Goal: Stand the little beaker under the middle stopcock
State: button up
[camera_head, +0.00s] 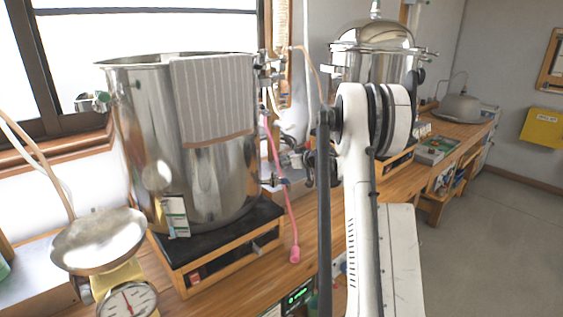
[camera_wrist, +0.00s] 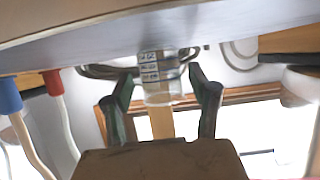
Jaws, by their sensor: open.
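In the wrist view a small clear beaker (camera_wrist: 158,68) with dark printed markings shows between the two green-grey fingers of my gripper (camera_wrist: 161,76). The fingers are spread apart, with visible gaps on both sides of the beaker. I cannot tell how deep it is between them. A metal band or ring passes close behind the beaker. A small stopcock (camera_head: 274,181) shows at the lower right side of the big steel pot (camera_head: 215,165). I cannot tell which stopcock is the middle one.
A blue-capped tube (camera_wrist: 9,96) and a red-capped tube (camera_wrist: 54,83) are at the left in the wrist view. The head view shows a kitchen scale (camera_head: 127,300), a pink hose (camera_head: 282,190) and a second steel vessel (camera_head: 375,55) on the wooden bench. Open floor lies right.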

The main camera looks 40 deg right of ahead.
jog(key=p+v, duration=0.1)
jog(key=v, duration=0.8)
jog(key=shift+s+r, duration=0.15)
jog(key=shift+s, duration=0.15)
